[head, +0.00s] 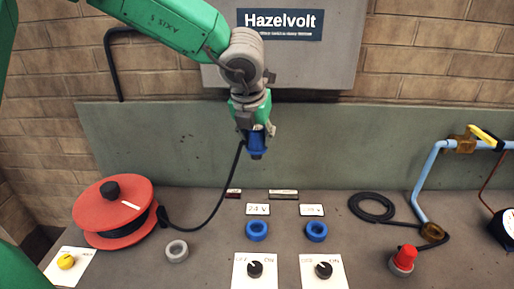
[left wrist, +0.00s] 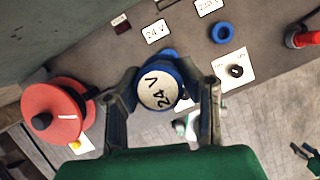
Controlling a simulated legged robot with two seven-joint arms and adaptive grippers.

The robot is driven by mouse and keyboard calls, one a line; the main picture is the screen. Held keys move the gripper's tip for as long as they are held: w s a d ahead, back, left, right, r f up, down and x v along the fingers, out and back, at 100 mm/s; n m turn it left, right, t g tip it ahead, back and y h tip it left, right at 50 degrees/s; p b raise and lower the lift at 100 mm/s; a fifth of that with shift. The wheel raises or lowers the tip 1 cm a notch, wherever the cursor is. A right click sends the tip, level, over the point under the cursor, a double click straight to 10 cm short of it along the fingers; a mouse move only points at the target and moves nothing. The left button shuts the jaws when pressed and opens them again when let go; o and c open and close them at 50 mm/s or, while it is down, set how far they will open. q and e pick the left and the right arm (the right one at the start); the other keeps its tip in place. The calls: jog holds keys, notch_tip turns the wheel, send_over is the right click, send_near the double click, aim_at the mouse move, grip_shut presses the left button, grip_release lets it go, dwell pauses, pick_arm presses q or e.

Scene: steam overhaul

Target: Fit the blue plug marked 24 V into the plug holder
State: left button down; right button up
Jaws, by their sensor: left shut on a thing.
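My left gripper (head: 256,128) is shut on the blue plug (head: 257,142), holding it upright in the air above the bench. In the left wrist view the plug's round pale end (left wrist: 159,91) reads 24 V between the two fingers. A black cable runs from the plug to the red reel (head: 112,212). On the bench, a blue ring socket (head: 256,230) sits below the 24 V label (head: 257,210). A second blue ring (head: 316,231) is to its right. A grey ring holder (head: 177,251) stands beside the reel, empty.
Two switch plates stand in front of the blue rings, with black knobs (head: 255,269) and (head: 323,270). A red button (head: 404,258), a coiled black cable (head: 371,207) and blue pipework (head: 427,178) are at the right. A yellow knob (head: 66,261) is at left. A green-grey backboard (head: 160,140) rises behind.

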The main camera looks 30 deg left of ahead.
dwell(0.3)
pick_arm(q)
notch_tip(320, 180, down, 22)
jog(key=b, duration=1.5)
jog(key=shift+r, duration=0.15)
jog(key=s+a, duration=0.7)
jog(key=s, duration=0.2)
jog(key=shift+s, duration=0.3)
jog(key=shift+a, duration=0.1)
